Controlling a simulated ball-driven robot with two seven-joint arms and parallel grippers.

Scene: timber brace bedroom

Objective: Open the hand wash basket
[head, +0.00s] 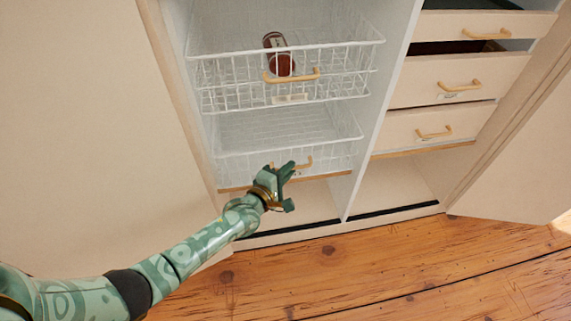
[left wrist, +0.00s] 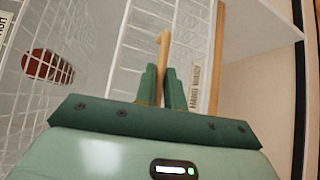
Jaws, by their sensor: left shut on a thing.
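The hand wash basket (head: 335,157) is the lower white wire basket in the open cabinet. Its label (left wrist: 195,86), reading HAND WASH, shows in the left wrist view. Its light wooden handle (head: 307,163) is on the front; in the left wrist view the handle (left wrist: 162,62) runs between my fingers. My left gripper (head: 284,180) is at the basket's front and shut on this handle; the fingers (left wrist: 163,88) stand on both sides of it. The gripper hides part of the handle and the label in the head view. My right gripper is not in view.
An upper wire basket (head: 360,58) holds a dark red-brown bottle (head: 279,55). Several drawers (head: 462,80) with wooden handles are at the right. Open cabinet doors stand at the left (head: 80,120) and right (head: 520,150). The plank floor (head: 400,265) in front is clear.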

